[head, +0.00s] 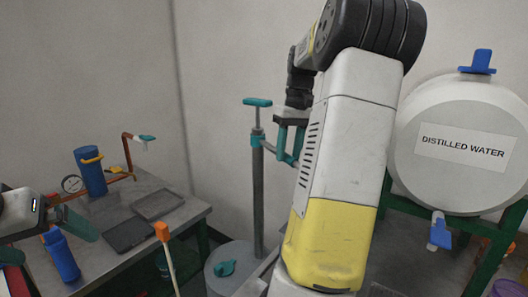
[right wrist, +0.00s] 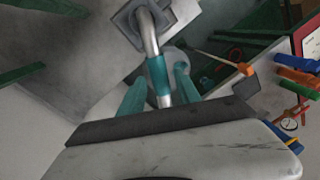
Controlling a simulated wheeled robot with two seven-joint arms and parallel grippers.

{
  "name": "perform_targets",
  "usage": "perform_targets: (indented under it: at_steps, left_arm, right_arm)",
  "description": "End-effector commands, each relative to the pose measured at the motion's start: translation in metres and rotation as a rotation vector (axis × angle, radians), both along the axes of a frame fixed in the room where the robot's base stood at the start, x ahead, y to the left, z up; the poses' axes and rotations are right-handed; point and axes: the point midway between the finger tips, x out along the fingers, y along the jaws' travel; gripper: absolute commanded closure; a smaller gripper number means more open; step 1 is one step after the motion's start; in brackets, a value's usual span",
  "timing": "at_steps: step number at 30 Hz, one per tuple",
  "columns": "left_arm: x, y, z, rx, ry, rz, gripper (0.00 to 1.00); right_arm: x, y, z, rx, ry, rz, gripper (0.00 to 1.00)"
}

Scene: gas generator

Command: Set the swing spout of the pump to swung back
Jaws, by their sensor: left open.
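The pump is a grey upright column (head: 258,190) with a teal T-handle (head: 257,102) on top, in the middle of the head view. Its swing spout (head: 270,146) leaves the column near the top and points right, toward my right gripper (head: 289,142). In the right wrist view the spout is a bent silver pipe (right wrist: 149,35) with a teal sleeve (right wrist: 158,75). The sleeve lies between the two teal fingers of my right gripper (right wrist: 158,92), with gaps showing on both sides. My left gripper (head: 76,222) is open at the far left, away from the pump.
A metal table (head: 185,212) at left holds a blue cylinder (head: 91,172), a gauge (head: 72,184), a blue bottle (head: 62,257) and dark trays. A white distilled water tank (head: 460,150) stands on a green frame at right. My right arm hides the space between pump and tank.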

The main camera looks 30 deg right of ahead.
Motion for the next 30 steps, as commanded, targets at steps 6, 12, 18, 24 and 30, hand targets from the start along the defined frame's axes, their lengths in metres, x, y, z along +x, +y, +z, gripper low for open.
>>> perform_targets:
  at_steps: [6,12,18,24,30]
  left_arm:
    - [0.0,0.0,0.0,0.0,0.0,0.0,0.0]
    - [0.0,0.0,0.0,0.0,0.0,0.0,0.0]
    - [0.0,0.0,0.0,0.0,0.0,0.0,0.0]
    - [0.0,0.0,0.0,0.0,0.0,0.0,0.0]
    - [0.0,0.0,0.0,0.0,0.0,0.0,0.0]
  right_arm:
    - [-0.0001,0.0002,-0.002,0.0,0.0,0.0,0.6]
    - [0.0,0.0003,-0.0019,0.0,0.0,0.0,0.88]
    - [0.0,0.0003,-0.0018,0.0,0.0,0.0,1.0]
    - [0.0,0.0002,-0.0017,0.0,0.0,0.0,1.0]
    - [0.0,0.0002,-0.0016,0.0,0.0,0.0,1.0]
